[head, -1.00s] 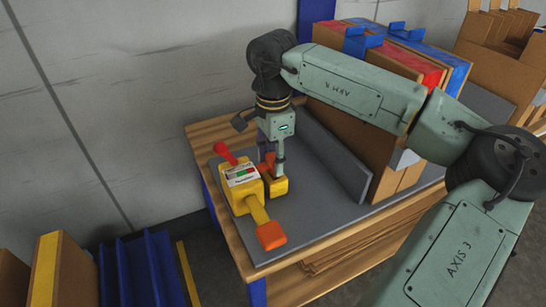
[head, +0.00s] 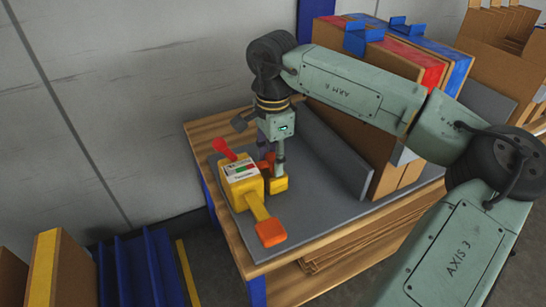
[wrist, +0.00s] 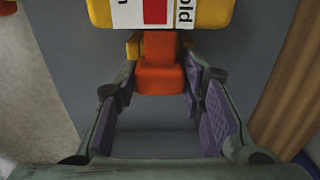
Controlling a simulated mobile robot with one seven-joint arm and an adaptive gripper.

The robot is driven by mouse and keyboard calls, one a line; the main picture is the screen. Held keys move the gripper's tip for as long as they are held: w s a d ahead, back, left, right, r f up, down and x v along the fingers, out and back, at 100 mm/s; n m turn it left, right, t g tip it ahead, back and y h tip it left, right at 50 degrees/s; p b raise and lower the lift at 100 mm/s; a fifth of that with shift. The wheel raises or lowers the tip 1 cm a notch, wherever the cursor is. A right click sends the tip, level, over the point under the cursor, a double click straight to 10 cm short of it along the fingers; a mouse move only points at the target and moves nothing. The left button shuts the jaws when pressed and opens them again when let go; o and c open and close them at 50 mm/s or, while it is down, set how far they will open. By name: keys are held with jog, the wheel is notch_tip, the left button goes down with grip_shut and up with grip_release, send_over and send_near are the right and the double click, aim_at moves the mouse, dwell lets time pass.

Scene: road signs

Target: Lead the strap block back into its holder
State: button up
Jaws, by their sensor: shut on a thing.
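A yellow device (head: 242,186) with a printed label stands on the grey mat of the workbench. It has a red lever (head: 224,150) at the back and a yellow arm with an orange end (head: 271,233) at the front. My gripper (head: 268,173) points down at its right side, beside a small yellow-and-orange piece (head: 279,184). In the wrist view, my gripper (wrist: 165,95) has its purple pads either side of the orange block (wrist: 160,76), which I take for the strap block. It is close to the labelled yellow body (wrist: 205,14). The fingers partly hide how far it is seated.
A grey upright panel (head: 335,155) stands right of the device, with tall cardboard boxes (head: 352,115) behind it. The wooden bench edge (head: 222,235) is near on the left. A blue rack (head: 145,270) stands on the floor at the lower left.

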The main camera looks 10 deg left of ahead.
jog(key=o, duration=1)
